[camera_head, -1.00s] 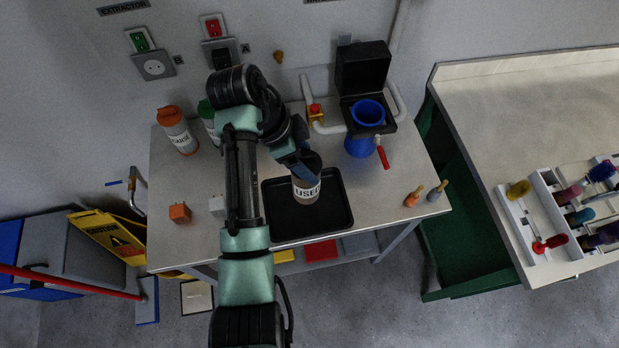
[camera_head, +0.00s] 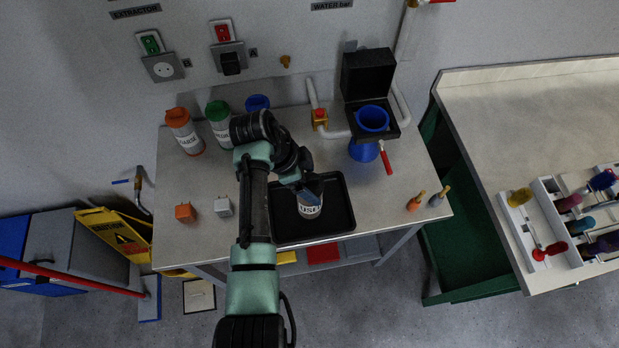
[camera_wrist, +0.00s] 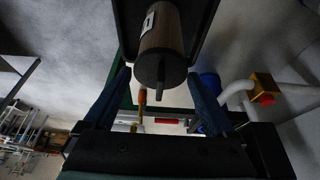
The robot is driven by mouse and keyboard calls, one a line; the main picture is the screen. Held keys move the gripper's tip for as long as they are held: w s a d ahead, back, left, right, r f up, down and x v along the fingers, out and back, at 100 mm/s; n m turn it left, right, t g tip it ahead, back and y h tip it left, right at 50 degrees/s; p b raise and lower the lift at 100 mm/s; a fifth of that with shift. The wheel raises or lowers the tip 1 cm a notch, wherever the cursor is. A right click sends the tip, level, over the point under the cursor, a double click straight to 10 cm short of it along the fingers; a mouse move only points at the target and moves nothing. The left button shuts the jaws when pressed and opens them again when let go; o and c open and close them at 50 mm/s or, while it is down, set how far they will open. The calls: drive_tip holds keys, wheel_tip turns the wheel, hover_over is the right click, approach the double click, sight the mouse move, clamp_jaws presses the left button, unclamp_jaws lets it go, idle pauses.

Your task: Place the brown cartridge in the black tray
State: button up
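The brown cartridge (camera_wrist: 165,30) stands in the black tray (camera_head: 344,218), with its white label reading "USED" (camera_head: 309,208) facing the front in the head view. In the wrist view its dark end cap and thin black handle (camera_wrist: 161,88) point toward my gripper (camera_wrist: 158,74). My gripper's two blue fingers are spread wide, with a visible gap on each side of the cap. In the head view, my gripper (camera_head: 308,187) is just above the cartridge and partly hides its top. The tray's dark edge (camera_wrist: 206,25) also shows in the wrist view.
Orange-lidded (camera_head: 184,132) and green-lidded (camera_head: 219,122) bottles stand at the back left. A black box (camera_head: 368,75) and blue funnel (camera_head: 372,118) stand at the back right.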

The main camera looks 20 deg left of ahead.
drive_tip(key=shift+o, duration=0.3)
drive_tip(key=shift+r, duration=0.25)
drive_tip(key=v, duration=1.2)
drive_tip(key=shift+b, duration=0.3)
drive_tip(key=shift+f, duration=0.1)
